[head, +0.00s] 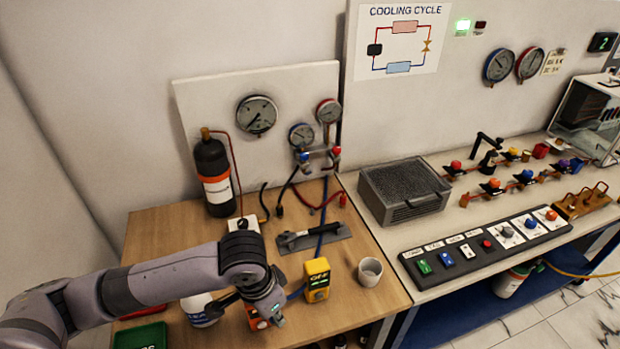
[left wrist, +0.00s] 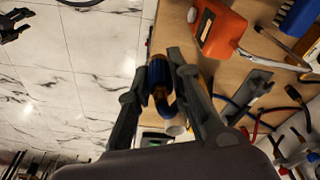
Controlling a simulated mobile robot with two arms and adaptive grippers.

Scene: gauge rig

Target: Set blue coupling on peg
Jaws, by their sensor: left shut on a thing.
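The blue coupling (left wrist: 158,76) shows in the left wrist view as a blue piece with a brass-coloured part. My left gripper (left wrist: 157,72) is shut on it, with one finger on each side. In the head view my left gripper (head: 268,312) is low over the front of the wooden bench, left of the yellow box. The coupling is hard to make out there, behind the gripper. I cannot pick out the peg for certain in either view.
On the wooden bench (head: 165,228), a yellow box (head: 316,278) and a white cup (head: 370,271) stand right of my gripper. A green tray (head: 140,337) lies at the front left. A dark bottle (head: 213,175) stands at the back. Bare bench lies around the cup.

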